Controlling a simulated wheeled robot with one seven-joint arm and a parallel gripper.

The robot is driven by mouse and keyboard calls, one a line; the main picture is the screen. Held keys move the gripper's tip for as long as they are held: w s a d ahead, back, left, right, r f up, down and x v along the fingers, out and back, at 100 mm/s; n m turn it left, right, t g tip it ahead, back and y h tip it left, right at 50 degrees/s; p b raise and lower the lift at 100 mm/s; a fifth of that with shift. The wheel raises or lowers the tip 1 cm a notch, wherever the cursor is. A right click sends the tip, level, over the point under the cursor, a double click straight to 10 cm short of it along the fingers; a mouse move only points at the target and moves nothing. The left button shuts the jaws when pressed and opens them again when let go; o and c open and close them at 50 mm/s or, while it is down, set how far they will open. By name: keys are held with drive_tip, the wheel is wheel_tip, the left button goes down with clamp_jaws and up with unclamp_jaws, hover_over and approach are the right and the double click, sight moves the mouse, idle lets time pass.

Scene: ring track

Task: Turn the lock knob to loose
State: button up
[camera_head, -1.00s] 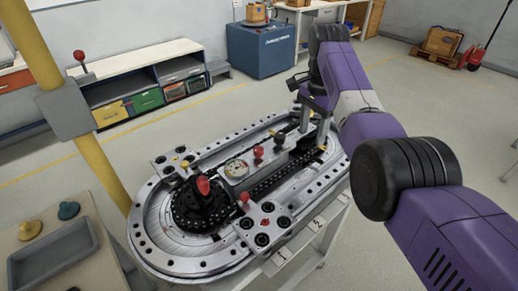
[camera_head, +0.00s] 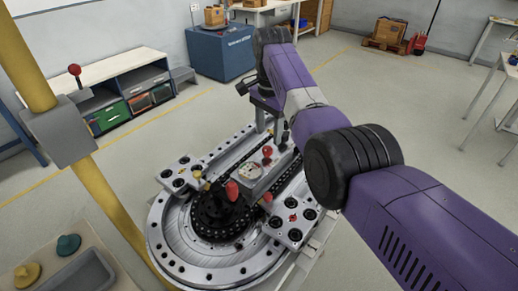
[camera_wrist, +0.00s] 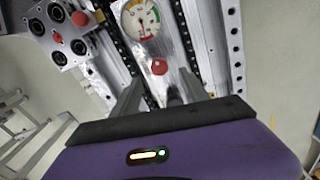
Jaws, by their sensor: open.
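The ring track (camera_head: 166,262) stands in front of me with a grey centre block that carries a round gauge (camera_head: 248,171), also in the wrist view (camera_wrist: 140,18). A small red knob (camera_head: 267,151) is on this block, and it shows in the wrist view (camera_wrist: 159,67) just beyond my fingers. Another red knob (camera_head: 232,191) tops the black hub at the near end. Which knob is the lock knob I cannot tell. My gripper (camera_wrist: 160,95) is open above the block, with a dark part partly hidden between its fingers. My wrist hides the track's far end.
A yellow post (camera_head: 75,165) with a grey box (camera_head: 62,135) rises at the left. A bench with a yellow and a green knob (camera_head: 68,244) is at lower left. A blue cabinet (camera_head: 222,52) stands behind.

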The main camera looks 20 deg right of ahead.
sight(268, 148)
wheel_tip(268, 148, down, 7)
idle(0.4)
drive_tip(key=shift+c, duration=0.2)
clamp_jaws()
